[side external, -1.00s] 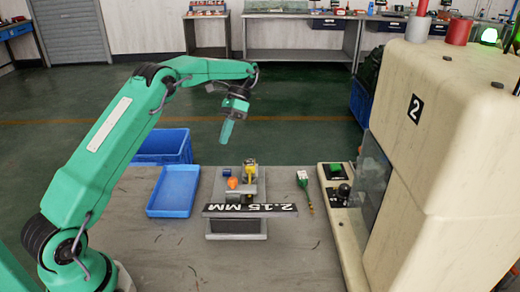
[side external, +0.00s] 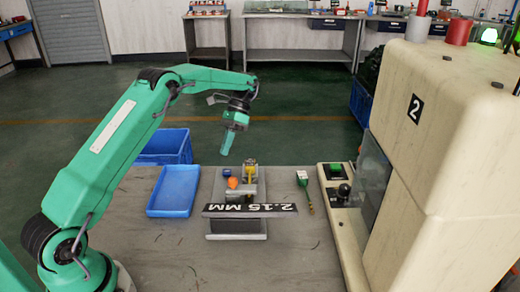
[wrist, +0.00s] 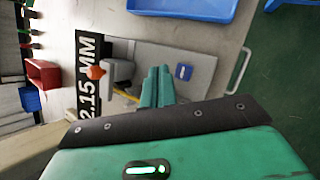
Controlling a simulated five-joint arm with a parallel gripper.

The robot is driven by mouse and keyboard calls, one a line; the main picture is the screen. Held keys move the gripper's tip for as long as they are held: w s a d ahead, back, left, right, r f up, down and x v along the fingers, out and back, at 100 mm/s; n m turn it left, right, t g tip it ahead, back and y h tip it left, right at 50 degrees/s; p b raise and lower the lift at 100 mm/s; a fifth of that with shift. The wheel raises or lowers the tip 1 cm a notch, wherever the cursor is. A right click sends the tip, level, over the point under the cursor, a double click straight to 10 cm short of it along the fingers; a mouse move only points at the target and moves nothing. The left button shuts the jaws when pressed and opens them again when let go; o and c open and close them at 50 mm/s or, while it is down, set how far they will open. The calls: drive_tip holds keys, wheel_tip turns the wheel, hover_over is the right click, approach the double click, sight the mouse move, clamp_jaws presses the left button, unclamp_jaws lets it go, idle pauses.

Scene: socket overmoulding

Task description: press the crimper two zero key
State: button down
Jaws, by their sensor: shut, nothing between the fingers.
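The bench device with the "2.15 MM" display (side external: 250,210) stands in the middle of the table. A small blue key (side external: 227,172) sits on its grey plate, and this key also shows in the wrist view (wrist: 184,72). An orange knob (side external: 233,183) is nearby; it also shows in the wrist view (wrist: 96,72). My gripper (side external: 226,150) is shut and empty, pointing down above the blue key's end of the device. In the wrist view its closed fingers (wrist: 157,74) appear just beside the blue key, apart from it. No zero marking is readable.
The cream machine marked 2 (side external: 410,150) stands at the right, with a green button (side external: 335,169) and black knob (side external: 344,190) on its panel. A green-handled tool (side external: 302,178) lies between. A blue tray (side external: 173,188) is left of the device. The front table is clear.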

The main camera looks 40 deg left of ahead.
sight(225, 173)
drive_tip(key=shift+f, duration=2.4)
drive_tip(key=shift+d+f, duration=0.1)
drive_tip(key=shift+f, duration=0.9)
idle(1.6)
drive_tip(key=shift+r, duration=1)
drive_tip(key=shift+r, duration=0.15)
drive_tip(key=shift+r, duration=2.35)
drive_tip(key=shift+r, duration=0.1)
